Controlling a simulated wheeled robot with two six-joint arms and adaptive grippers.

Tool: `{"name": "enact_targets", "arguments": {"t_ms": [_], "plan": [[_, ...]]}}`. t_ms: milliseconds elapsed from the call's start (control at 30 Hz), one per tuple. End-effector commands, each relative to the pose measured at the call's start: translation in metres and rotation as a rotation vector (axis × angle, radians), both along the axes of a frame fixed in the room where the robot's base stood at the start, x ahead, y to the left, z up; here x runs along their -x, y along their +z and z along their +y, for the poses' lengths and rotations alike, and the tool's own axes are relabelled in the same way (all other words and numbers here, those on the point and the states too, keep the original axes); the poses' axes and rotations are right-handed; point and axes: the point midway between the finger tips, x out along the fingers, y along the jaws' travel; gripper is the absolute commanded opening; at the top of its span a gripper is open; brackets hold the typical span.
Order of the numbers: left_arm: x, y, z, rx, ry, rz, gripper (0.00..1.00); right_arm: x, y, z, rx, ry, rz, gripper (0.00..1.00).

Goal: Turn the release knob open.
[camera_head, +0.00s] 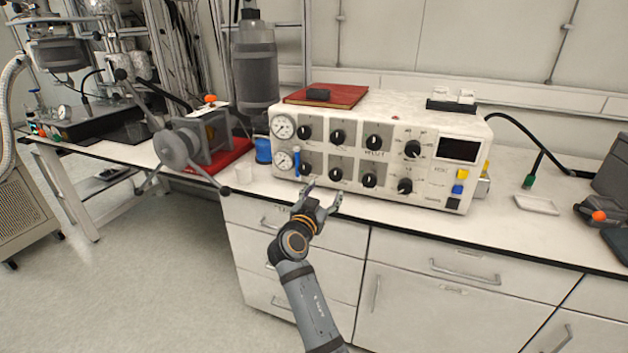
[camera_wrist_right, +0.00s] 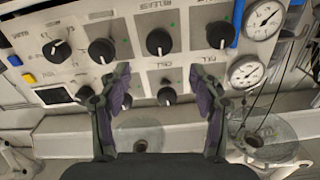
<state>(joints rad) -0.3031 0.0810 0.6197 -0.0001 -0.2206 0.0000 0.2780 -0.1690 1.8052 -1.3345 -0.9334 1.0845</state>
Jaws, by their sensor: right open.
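A white control box (camera_head: 470,187) with two rows of black knobs and dial gauges stands on the bench. The wrist view shows it upside down, with a label that seems to read RELEASE beside the middle lower-row knob (camera_wrist_right: 159,41). I take this as the release knob; in the head view it is the lower-row knob (camera_head: 336,174). My right gripper (camera_head: 322,193) is open and empty, in front of and below the panel's lower row. Its fingers (camera_wrist_right: 161,75) point at the panel, apart from the knobs. My left gripper is out of view.
A blue lever (camera_head: 297,162) sits by the gauges (camera_head: 283,127), left of the release knob. Neighbouring knobs (camera_head: 369,180) are close on the right. A red book (camera_head: 340,94) lies on top of the box. A grey clamp-like device (camera_head: 185,145) stands on the left.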

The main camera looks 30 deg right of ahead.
Motion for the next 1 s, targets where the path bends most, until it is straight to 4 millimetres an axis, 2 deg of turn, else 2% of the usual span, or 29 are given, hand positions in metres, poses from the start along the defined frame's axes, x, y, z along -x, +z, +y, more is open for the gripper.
{"name": "enact_targets", "arguments": {"t_ms": [167, 500, 667, 933, 1000], "plan": [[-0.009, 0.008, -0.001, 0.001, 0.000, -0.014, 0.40, -0.015, 0.003, -0.018, 0.008, 0.000, 0.003, 0.64], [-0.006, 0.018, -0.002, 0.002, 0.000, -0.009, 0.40, -0.059, 0.001, -0.068, 0.004, 0.003, 0.006, 0.64], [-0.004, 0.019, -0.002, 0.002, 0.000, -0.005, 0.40, -0.067, -0.001, -0.078, 0.003, 0.003, 0.006, 0.64], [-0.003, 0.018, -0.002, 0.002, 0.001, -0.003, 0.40, -0.068, -0.001, -0.079, 0.001, 0.004, 0.005, 0.64], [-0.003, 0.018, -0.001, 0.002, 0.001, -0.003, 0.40, -0.068, -0.001, -0.079, 0.001, 0.004, 0.005, 0.54]]}}
